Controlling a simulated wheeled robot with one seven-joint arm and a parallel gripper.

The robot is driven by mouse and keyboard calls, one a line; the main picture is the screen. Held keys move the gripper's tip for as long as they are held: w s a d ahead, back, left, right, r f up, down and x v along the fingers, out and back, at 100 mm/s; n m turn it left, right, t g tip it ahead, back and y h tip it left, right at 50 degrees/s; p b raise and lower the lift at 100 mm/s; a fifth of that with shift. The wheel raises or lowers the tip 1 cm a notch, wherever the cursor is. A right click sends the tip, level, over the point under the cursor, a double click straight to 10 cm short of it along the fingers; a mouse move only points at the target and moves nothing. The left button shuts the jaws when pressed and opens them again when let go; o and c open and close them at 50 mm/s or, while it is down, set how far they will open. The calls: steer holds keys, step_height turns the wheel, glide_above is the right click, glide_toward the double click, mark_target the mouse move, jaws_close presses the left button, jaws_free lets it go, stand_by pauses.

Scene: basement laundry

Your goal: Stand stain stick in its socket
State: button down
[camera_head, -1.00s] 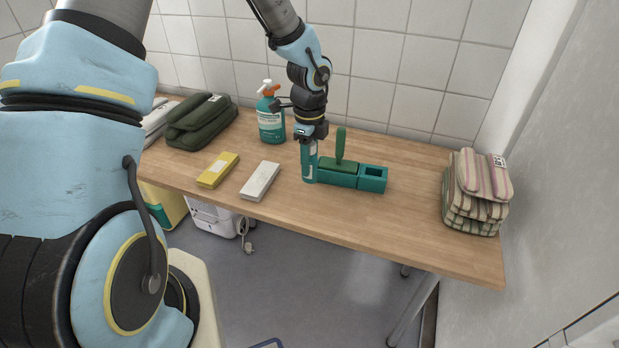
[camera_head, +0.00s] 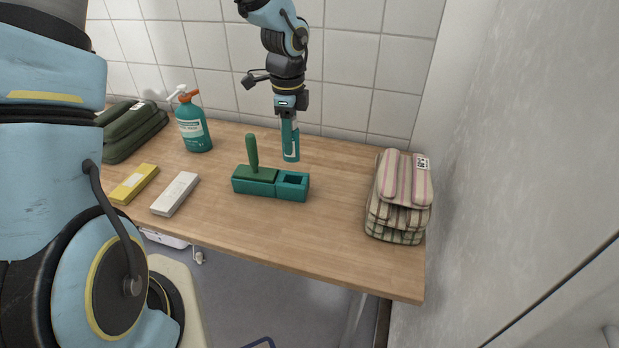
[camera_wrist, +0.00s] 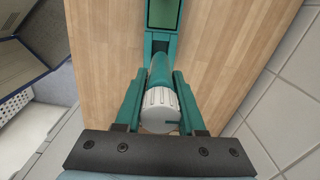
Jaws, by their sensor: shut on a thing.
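The stain stick (camera_head: 291,145) is a teal cylinder with a pale label, held upright in my gripper (camera_head: 288,114). In the wrist view the stick (camera_wrist: 159,108) shows its ribbed whitish cap between the two teal fingers. The teal holder block (camera_head: 257,191) stands on the table, with an empty square socket (camera_head: 292,181) at its right end. In the head view the stick's lower end appears just above the socket's back edge, apart from it; the exact depth gap is hard to tell.
A green-handled brush (camera_head: 252,155) stands in the block's left part. A yellow bar (camera_head: 135,184), a white bar (camera_head: 175,194), a spray bottle (camera_head: 195,127) and dark green folded cloth (camera_head: 131,131) lie to the left. Striped folded cloths (camera_head: 400,197) are at right. Bare tabletop (camera_head: 335,225) lies between.

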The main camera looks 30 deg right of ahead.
step_height(320, 180, down, 9)
steer(key=shift+f+p, duration=0.1)
steer(key=shift+p, duration=0.45)
steer(key=shift+f, duration=0.1)
steer(key=c, duration=0.5)
jaws_free()
step_height(320, 180, up, 12)
steer(key=shift+r+b, duration=0.1)
steer(key=shift+b, duration=0.4)
steer(key=s+a+r+n, duration=0.1)
steer(key=a+n, duration=0.7)
steer(key=a, duration=0.2)
steer(key=s+a+r+n+t, duration=0.1)
steer(key=a+r+n, duration=0.1)
steer(key=a+n, duration=0.6)
steer(key=s+a+r+n, duration=0.2)
steer(key=a+n, duration=0.6)
steer(key=a, duration=0.4)
steer(key=shift+a+t, duration=0.1)
steer(key=shift+t, duration=0.2)
